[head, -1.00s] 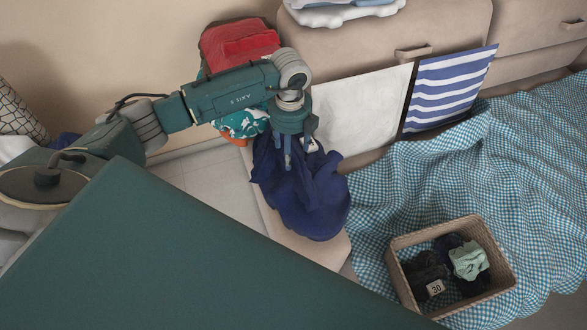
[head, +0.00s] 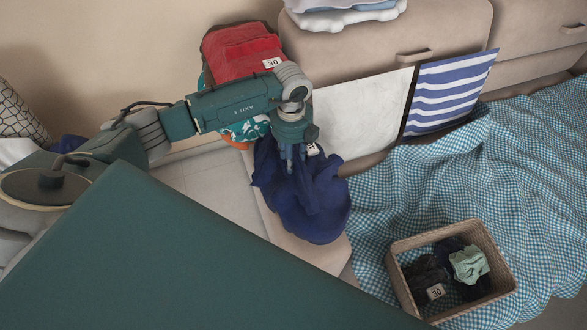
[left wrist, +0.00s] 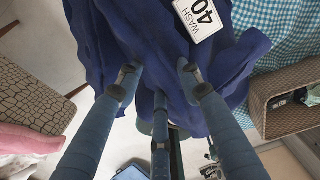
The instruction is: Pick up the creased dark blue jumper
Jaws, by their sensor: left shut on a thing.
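The dark blue jumper (head: 318,212) lies bunched and creased on a beige surface near the middle of the head view. My left gripper (head: 297,165) comes down onto its upper part from above and is shut on its cloth. In the left wrist view the jumper (left wrist: 100,45) fills the space beyond the fingers, with a white "WASH 40" tag (left wrist: 200,16) on it. The fingers (left wrist: 158,75) show on both sides of a fold; the exact grip is partly hidden. My right gripper is not in view.
A red cloth (head: 240,55) with a "30" tag lies on a pile behind my left arm. A wicker basket (head: 400,285) with dark and mint green clothes stands at lower right on a blue checked cloth (head: 530,150). White and striped cloths hang from the beige furniture (head: 450,25).

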